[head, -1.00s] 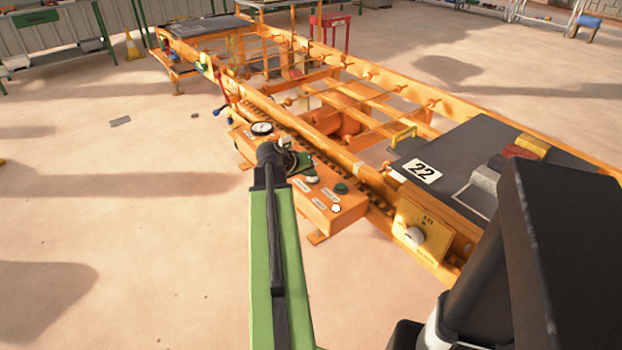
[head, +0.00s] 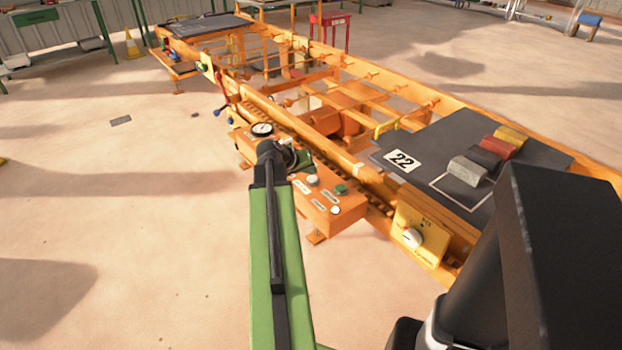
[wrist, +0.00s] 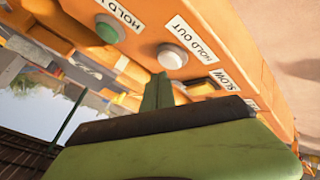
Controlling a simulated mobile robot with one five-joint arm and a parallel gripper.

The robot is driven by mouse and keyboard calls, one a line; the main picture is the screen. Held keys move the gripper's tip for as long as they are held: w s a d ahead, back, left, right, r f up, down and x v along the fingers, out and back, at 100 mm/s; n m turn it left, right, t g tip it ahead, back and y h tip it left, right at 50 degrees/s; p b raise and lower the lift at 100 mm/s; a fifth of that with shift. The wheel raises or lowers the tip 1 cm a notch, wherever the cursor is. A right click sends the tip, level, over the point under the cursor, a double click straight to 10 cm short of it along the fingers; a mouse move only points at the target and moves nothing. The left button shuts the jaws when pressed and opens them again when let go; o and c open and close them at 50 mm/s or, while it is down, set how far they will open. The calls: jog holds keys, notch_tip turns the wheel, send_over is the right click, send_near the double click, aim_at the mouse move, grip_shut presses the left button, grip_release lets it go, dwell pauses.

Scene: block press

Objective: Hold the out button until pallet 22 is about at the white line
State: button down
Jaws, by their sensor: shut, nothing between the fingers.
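Pallet 22 (head: 445,135) is a dark grey plate with a white "22" label, lying on the near part of the orange roller frame. The white HOLD OUT button (wrist: 172,57) is on the orange control box; in the head view it is the pale button (head: 312,180). The green HOLD IN button (wrist: 109,30) is beside it. My gripper (wrist: 159,82) is shut and empty, its tip right at the lower edge of HOLD OUT; I cannot tell whether they touch. It also shows in the head view (head: 303,160). I cannot make out the white line beside the track.
Grey, dark and red-yellow blocks (head: 468,170) lie on the pallet. A yellow switch box (head: 422,235) is on the near rail. A gauge (head: 262,129) and a red lever (head: 222,95) stand farther along. A SLOW label (wrist: 228,80) is near my gripper. The floor at left is open.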

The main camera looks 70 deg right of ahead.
aim_at(310, 180)
jog(key=shift+r, duration=0.1)
notch_tip(310, 180, up, 5)
jog(key=p, duration=0.5)
dwell(1.1)
